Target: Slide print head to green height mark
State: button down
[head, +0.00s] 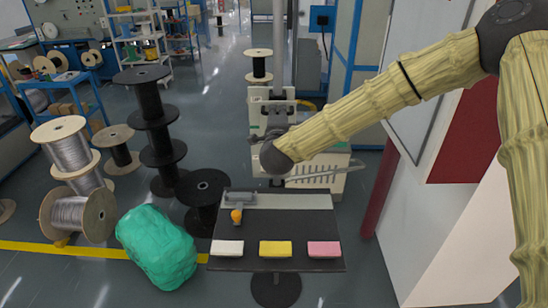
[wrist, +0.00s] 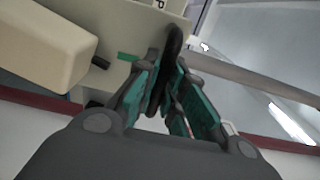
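In the wrist view my gripper (wrist: 169,82) has its teal-padded fingers on either side of a dark rounded handle (wrist: 173,45). The fingertips close in on it and appear to touch both sides. A small green mark (wrist: 127,57) shows on the beige machine face left of the fingers. A beige block (wrist: 45,40) with a short dark tip lies left of the mark; I cannot tell whether it is the print head. In the head view the beige machine (head: 256,100) stands behind the end of my arm, which hides part of it and the gripper's contact.
A dark stand table (head: 280,222) in front holds white, yellow and pink blocks and a small grey tool with an orange knob. Stacked cable spools (head: 152,115) and a green wrapped bundle (head: 158,247) are at left. A white panel and red post (head: 380,190) stand close at right.

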jog(key=shift+f, duration=0.1)
jog(key=shift+f+b, duration=2.8)
jog(key=shift+f, duration=0.6)
jog(key=c, duration=1.4)
grip_release()
jog(key=shift+s+r, duration=0.1)
jog(key=shift+r, duration=0.05)
jog(key=shift+o, duration=0.2)
jog(key=s+b, duration=0.1)
jog(key=s, duration=0.7)
jog(key=shift+b, duration=0.3)
